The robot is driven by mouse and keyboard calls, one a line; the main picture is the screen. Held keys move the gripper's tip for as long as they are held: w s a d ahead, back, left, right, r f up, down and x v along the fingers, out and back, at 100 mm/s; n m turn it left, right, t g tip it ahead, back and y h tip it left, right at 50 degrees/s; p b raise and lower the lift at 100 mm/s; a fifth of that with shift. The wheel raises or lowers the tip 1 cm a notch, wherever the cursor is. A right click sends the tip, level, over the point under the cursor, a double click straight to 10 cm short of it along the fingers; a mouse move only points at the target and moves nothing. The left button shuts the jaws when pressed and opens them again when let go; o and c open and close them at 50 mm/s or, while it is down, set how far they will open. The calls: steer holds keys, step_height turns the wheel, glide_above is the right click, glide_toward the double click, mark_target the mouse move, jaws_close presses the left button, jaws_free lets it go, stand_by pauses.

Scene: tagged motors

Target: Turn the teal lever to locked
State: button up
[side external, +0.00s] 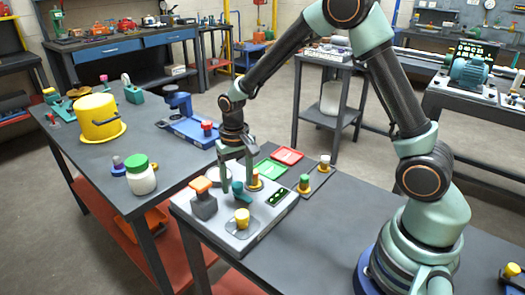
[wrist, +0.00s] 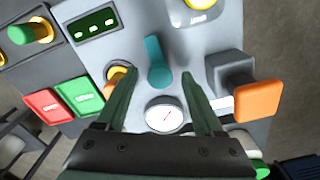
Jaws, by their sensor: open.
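The teal lever (side external: 238,188) stands on the grey control panel (side external: 262,232) on the workbench. In the wrist view the teal lever (wrist: 158,62) lies ahead of and between my finger lines, its rounded end towards my gripper. My gripper (side external: 236,178) points down over the panel, above or around the lever; the exact height is hard to tell. In the wrist view my gripper (wrist: 159,76) is open, with a finger on each side and a gap between each finger and the lever. Nothing is held. No locked marking is readable.
An orange-topped switch (wrist: 258,102), a round gauge (wrist: 166,115), a yellow-ringed knob (wrist: 117,76) and a green display (wrist: 95,27) crowd the lever. A yellow knob (side external: 242,217) sits near the panel's front. Red (side external: 287,155) and green (side external: 271,169) plates lie behind.

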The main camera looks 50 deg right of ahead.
jaws_close()
steer(key=shift+n, duration=0.3)
steer(key=n, duration=0.3)
steer(key=shift+n, duration=0.3)
steer(key=n, duration=0.4)
steer(key=shift+r+n, duration=0.1)
steer(key=shift+n, duration=0.2)
steer(key=n, duration=0.4)
steer(key=shift+n, duration=0.3)
steer(key=n, duration=0.4)
steer(key=shift+w+n, duration=0.1)
steer(key=shift+n, duration=0.2)
jaws_free()
